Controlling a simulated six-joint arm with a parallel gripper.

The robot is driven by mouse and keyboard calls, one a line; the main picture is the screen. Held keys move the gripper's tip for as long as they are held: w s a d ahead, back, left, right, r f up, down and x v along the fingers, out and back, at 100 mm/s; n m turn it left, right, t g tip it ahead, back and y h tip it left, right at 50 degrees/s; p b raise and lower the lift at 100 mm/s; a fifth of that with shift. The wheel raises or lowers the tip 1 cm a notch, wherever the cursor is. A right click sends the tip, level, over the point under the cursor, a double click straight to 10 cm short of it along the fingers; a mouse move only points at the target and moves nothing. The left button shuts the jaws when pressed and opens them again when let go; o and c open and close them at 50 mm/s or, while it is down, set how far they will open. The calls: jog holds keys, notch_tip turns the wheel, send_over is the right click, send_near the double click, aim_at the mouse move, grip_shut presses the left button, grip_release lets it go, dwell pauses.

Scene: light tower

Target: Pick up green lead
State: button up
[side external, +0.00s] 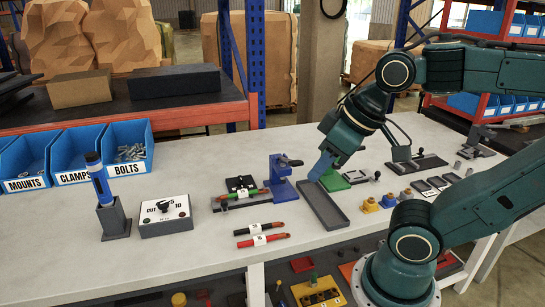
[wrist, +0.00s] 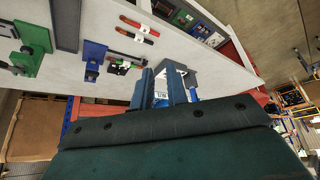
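My gripper (side external: 318,172) is above the table, right of the fixture and apart from the leads. Its blue fingers (wrist: 163,72) are apart and empty.
The table's front left is clear.

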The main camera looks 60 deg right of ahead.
jog(key=o, duration=0.5)
jog(key=shift+w, duration=0.1)
jog(key=w+d+m+g, duration=0.1)
jog(key=w+d+m, duration=0.3)
jog(key=w+m, duration=0.35)
jog(key=w+d+m+g, duration=0.2)
jog(key=w+d+m, duration=0.2)
jog(key=w+m, duration=0.3)
jog(key=w+d+f+m+g, duration=0.1)
jog(key=w+d+f+m, duration=0.7)
jog(key=d, duration=0.1)
jog(key=w+d+f+m+g, duration=0.1)
jog(key=w+d+f+m, duration=0.3)
jog(key=w+d+f, duration=0.1)
jog(key=shift+d+f+m+g, duration=0.1)
jog(key=shift+d+m+g, duration=0.1)
jog(key=shift+m+g, duration=0.1)
